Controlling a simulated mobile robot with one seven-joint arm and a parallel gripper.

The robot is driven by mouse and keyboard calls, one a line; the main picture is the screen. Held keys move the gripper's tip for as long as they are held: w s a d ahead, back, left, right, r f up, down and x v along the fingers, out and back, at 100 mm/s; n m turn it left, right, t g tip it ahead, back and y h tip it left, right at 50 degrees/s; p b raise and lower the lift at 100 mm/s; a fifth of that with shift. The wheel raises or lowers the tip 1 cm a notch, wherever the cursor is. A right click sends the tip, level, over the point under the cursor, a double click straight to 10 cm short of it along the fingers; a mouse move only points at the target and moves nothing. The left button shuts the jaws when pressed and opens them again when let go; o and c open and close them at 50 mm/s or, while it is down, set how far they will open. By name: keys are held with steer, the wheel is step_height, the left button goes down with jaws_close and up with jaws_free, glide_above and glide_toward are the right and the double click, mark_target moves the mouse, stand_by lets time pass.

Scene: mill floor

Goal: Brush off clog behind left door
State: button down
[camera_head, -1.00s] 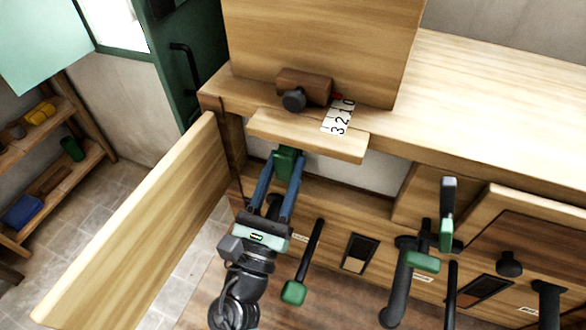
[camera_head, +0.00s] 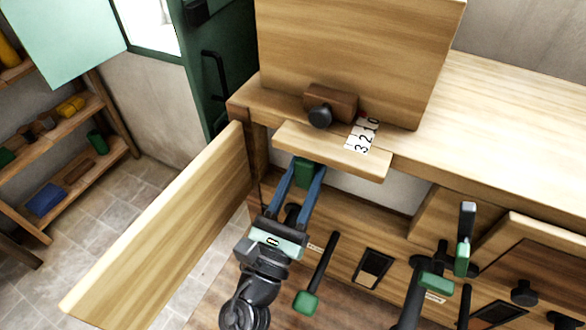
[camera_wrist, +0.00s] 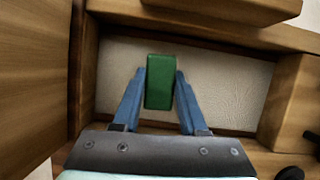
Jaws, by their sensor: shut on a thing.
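The left door (camera_head: 160,225) is a light wooden panel that stands swung open at the left of the bench front. My gripper (camera_head: 305,180) is at the opening beside it, below a small wooden ledge. Its blue fingers are shut on a green block-shaped thing (camera_head: 304,173), perhaps the brush handle. In the wrist view the green thing (camera_wrist: 160,82) stands between my fingertips (camera_wrist: 158,80), in front of a pale recess back (camera_wrist: 220,85) framed in wood. No bristles show. I see no clog; the ledge and the green thing hide part of the recess.
The wooden ledge (camera_head: 330,150) with a number scale (camera_head: 362,136) juts out above my gripper. Green-handled levers (camera_head: 306,302) stick out at the right of my arm. A shelf (camera_head: 75,180) stands at the far left. The stone floor between shelf and door is clear.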

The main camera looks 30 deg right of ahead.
steer(key=shift+s+d, duration=1.6)
steer(key=shift+s, duration=0.4)
steer(key=w+a, duration=0.4)
steer(key=w, duration=0.2)
steer(key=shift+a, duration=0.25)
steer(key=shift+s+a, duration=0.1)
steer(key=shift+s+a+p, duration=0.3)
steer(key=shift+s+a, duration=0.6)
steer(key=shift+a, duration=0.25)
steer(key=shift+s+a+p, duration=0.3)
steer(key=shift+s+a, duration=0.6)
steer(key=shift+a, duration=0.25)
steer(key=shift+a, duration=0.1)
steer(key=shift+s+a+p, duration=0.45)
steer(key=shift+s+a, duration=0.45)
steer(key=shift+a, duration=0.15)
